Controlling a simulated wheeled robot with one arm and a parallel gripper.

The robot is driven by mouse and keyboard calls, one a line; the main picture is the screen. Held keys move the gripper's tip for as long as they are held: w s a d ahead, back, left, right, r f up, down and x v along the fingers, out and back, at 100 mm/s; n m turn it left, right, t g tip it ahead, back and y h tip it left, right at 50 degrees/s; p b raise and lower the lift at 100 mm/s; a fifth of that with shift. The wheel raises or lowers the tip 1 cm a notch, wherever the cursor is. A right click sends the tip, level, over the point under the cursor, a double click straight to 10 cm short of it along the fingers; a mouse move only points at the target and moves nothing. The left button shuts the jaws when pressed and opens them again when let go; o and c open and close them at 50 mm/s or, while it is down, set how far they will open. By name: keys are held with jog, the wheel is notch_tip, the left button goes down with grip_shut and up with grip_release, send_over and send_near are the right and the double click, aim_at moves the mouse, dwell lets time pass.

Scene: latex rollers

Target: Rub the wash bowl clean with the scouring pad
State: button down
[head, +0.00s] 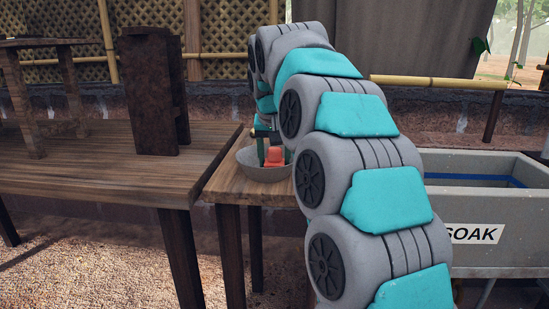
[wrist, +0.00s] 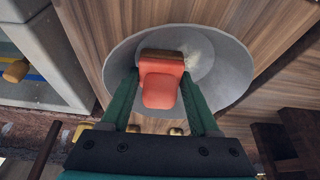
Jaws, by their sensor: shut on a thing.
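The wash bowl (head: 250,172) is a grey round bowl on the small wooden table, and it fills the middle of the wrist view (wrist: 230,82). A red-orange block with a brown layer at its far end, which looks like the scouring pad (wrist: 160,84), is between my gripper's green fingers. My gripper (wrist: 163,92) is shut on it, and the pad is inside the bowl. A pale whitish smudge (wrist: 203,52) shows on the bowl's inner surface beside the pad. In the head view, my gripper (head: 272,152) and the red pad (head: 275,156) show over the bowl. Whether the pad touches the bowl is unclear.
A grey trough marked SOAK (head: 500,205) stands to the right in the head view. A larger wooden table (head: 100,170) on the left carries a dark upright wooden piece (head: 152,95). My arm hides part of the small table (head: 225,183).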

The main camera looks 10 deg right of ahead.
jog(key=shift+a, duration=0.1)
jog(key=shift+w+a+p, duration=0.2)
jog(key=shift+w+a, duration=0.15)
jog(key=shift+a, duration=0.35)
jog(key=shift+w+a+p, duration=0.15)
jog(key=shift+w+a, duration=0.15)
jog(key=shift+a, duration=0.55)
jog(key=shift+f, duration=0.1)
jog(key=shift+s+d, duration=0.35)
jog(key=shift+d, duration=0.5)
jog(key=shift+s+d, duration=0.3)
jog(key=shift+d, duration=0.5)
jog(key=shift+a, duration=0.1)
jog(key=shift+w+a+f, duration=0.1)
jog(key=shift+w+a, duration=0.25)
jog(key=shift+a, duration=0.45)
jog(key=shift+w+a+f, duration=0.1)
jog(key=shift+w+a, duration=0.25)
jog(key=shift+a, duration=0.4)
